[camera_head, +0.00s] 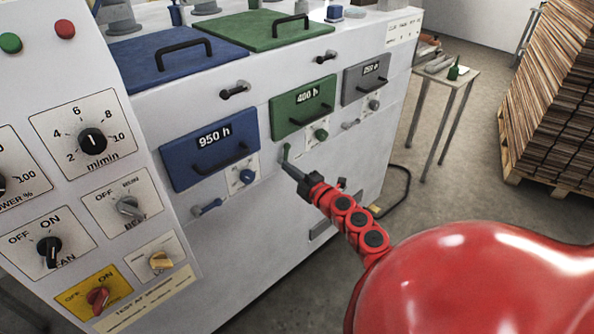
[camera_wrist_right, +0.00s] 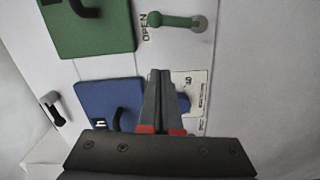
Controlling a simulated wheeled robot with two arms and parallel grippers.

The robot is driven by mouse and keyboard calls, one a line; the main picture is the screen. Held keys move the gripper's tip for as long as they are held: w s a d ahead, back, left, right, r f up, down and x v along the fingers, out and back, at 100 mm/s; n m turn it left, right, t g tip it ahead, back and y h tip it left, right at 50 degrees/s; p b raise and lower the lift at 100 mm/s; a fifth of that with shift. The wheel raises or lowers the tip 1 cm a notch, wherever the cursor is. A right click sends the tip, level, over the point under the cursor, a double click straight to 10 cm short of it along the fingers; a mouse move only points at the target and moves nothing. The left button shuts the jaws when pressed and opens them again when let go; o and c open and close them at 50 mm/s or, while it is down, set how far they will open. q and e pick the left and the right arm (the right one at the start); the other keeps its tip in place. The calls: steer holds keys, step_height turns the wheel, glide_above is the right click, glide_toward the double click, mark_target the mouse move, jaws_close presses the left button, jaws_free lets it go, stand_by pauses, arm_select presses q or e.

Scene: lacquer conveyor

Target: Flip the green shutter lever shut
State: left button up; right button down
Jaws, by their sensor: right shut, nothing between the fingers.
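The green shutter lever (camera_wrist_right: 175,21) shows in the wrist view, its pivot on a round metal plate and its free end beside the word OPEN. In the head view the lever (camera_head: 286,152) stands roughly upright on the white machine front, below and left of the green 400 h panel. My right gripper (camera_head: 288,166) is shut and empty, its tips close to the lever's lower part. In the wrist view the shut fingers (camera_wrist_right: 160,75) are apart from the lever in the picture. I cannot tell whether they touch it. My left gripper is not in view.
The blue 950 h panel (camera_head: 210,148), green 400 h panel (camera_head: 303,107) and grey panel (camera_head: 367,78) have protruding handles. A blue knob (camera_head: 247,176) and blue lever (camera_head: 207,207) are nearby. A small table (camera_head: 447,76) and stacked boards (camera_head: 555,90) stand at the right, with open floor between.

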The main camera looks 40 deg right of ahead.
mark_target(285, 154)
steer(key=w, duration=0.5)
steer(key=shift+d+p, duration=0.3)
steer(key=shift+w+d+f, duration=0.1)
steer(key=shift+d, duration=0.45)
steer(key=shift+w+d+f, duration=0.1)
steer(key=shift+d, duration=0.4)
steer(key=shift+w+d, duration=0.1)
steer(key=shift+d, duration=0.2)
steer(key=shift+d+f, duration=0.2)
steer(key=shift+d, duration=0.1)
steer(key=shift+r, duration=0.1)
steer(key=shift+p, duration=0.3)
steer(key=shift+d+m, duration=0.1)
steer(key=shift+m, duration=0.2)
